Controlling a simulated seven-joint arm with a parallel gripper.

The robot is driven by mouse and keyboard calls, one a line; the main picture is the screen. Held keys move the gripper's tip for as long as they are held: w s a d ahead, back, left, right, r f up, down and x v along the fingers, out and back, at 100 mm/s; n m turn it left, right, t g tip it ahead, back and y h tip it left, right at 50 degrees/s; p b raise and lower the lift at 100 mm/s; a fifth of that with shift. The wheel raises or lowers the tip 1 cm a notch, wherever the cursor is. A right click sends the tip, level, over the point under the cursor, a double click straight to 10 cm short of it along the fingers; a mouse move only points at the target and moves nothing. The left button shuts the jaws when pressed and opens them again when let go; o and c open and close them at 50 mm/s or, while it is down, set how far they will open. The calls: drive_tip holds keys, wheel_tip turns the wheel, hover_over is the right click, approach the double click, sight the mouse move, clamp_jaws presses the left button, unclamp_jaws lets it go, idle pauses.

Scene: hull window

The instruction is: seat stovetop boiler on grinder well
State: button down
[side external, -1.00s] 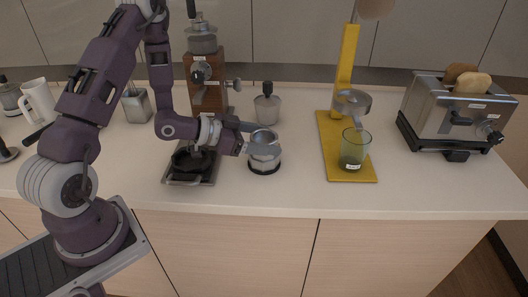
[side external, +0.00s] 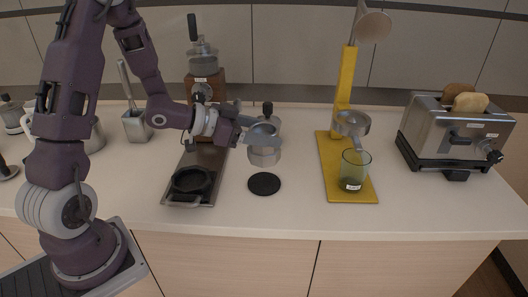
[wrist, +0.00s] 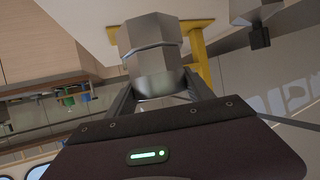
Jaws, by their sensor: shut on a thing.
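The stovetop boiler (side external: 264,156), a faceted silver metal pot, hangs in my gripper (side external: 258,136) above a black round pad on the counter. In the wrist view the boiler (wrist: 150,40) sits between the two fingers, and my gripper (wrist: 158,84) is shut on it. The grinder (side external: 207,85) has a wooden body and a metal top with a crank. A metal tray with a black round well (side external: 192,181) extends from its front, left of the boiler. The well looks empty. My wrist hides part of the grinder's lower body.
The black pad (side external: 264,184) lies bare on the counter. A black-knobbed vessel (side external: 267,110) stands behind the boiler, partly hidden. A yellow stand (side external: 345,95) with a green glass (side external: 354,170) is to the right, then a toaster (side external: 455,130). A metal cup (side external: 136,126) stands left.

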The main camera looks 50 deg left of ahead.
sight(253, 125)
drive_tip(key=shift+r, duration=0.95)
drive_tip(key=shift+w+a+r+m+h, duration=0.15)
drive_tip(key=shift+a+r+m+h, duration=0.15)
drive_tip(key=shift+a, duration=0.15)
drive_tip(key=s+a+m+g+h, duration=0.1)
drive_tip(key=a, duration=0.1)
drive_tip(key=s+a+m+g+h, duration=0.1)
drive_tip(key=s+a+m+h, duration=0.1)
drive_tip(key=shift+s+f+g, duration=0.1)
drive_tip(key=shift+f+g, duration=0.05)
drive_tip(key=shift+g, duration=0.15)
drive_tip(key=s+a+f+m+g+h, duration=0.1)
drive_tip(key=s+a+m+g, duration=0.1)
drive_tip(key=s, duration=0.4)
drive_tip(key=s+a+f+m+g+h, duration=0.1)
drive_tip(key=s+a+m+g+h, duration=0.1)
drive_tip(key=s, duration=0.4)
drive_tip(key=a+m, duration=0.1)
drive_tip(key=a, duration=0.1)
drive_tip(key=shift+s+a+f+g, duration=0.15)
drive_tip(key=shift+a+f+g, duration=0.15)
drive_tip(key=shift+a, duration=0.1)
drive_tip(key=shift+f, duration=1.95)
